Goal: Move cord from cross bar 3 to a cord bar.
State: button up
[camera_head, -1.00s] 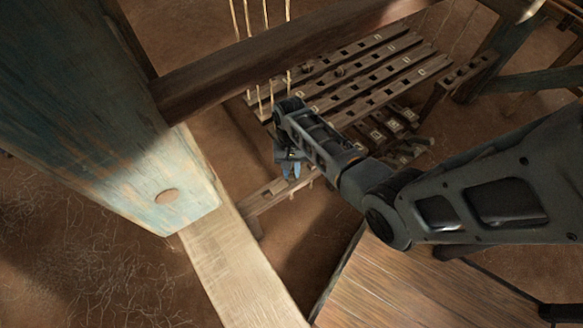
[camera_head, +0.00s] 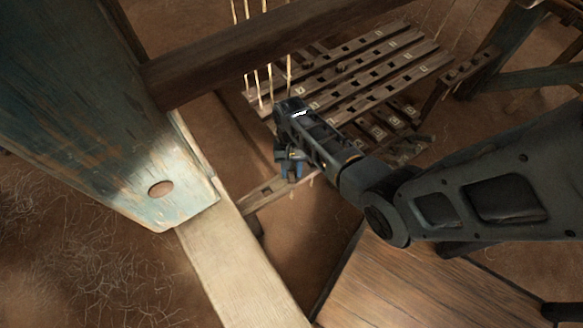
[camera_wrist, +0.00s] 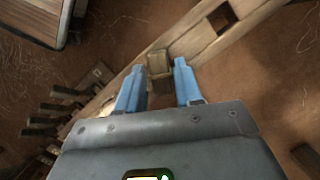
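Several slotted cross bars (camera_head: 385,62) with small square labels lie side by side beyond my arm in the head view. I cannot read the numbers, so I cannot tell which is cross bar 3. Several pale upright cords (camera_head: 269,85) hang at their left end. My gripper (camera_head: 291,172) is low over a wooden bar (camera_head: 265,194), left of and below the labelled bars. In the wrist view my gripper (camera_wrist: 163,65) has its blue fingers apart. A small wooden block (camera_wrist: 159,62) on the bar shows between the fingertips; I cannot tell whether they touch it. No cord shows between them.
A worn blue-green post (camera_head: 120,130) and a pale beam (camera_head: 235,255) stand at the left. A plank surface (camera_head: 400,285) is at the bottom. Several dark pegs (camera_wrist: 50,110) stick out at the left in the wrist view.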

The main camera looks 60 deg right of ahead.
jog(key=shift+o, duration=1.3)
jog(key=p+v, duration=0.2)
jog(key=v, duration=0.5)
jog(key=shift+r, duration=0.4)
jog(key=p+v, duration=0.6)
jog(key=v, duration=0.1)
jog(key=shift+p, duration=0.4)
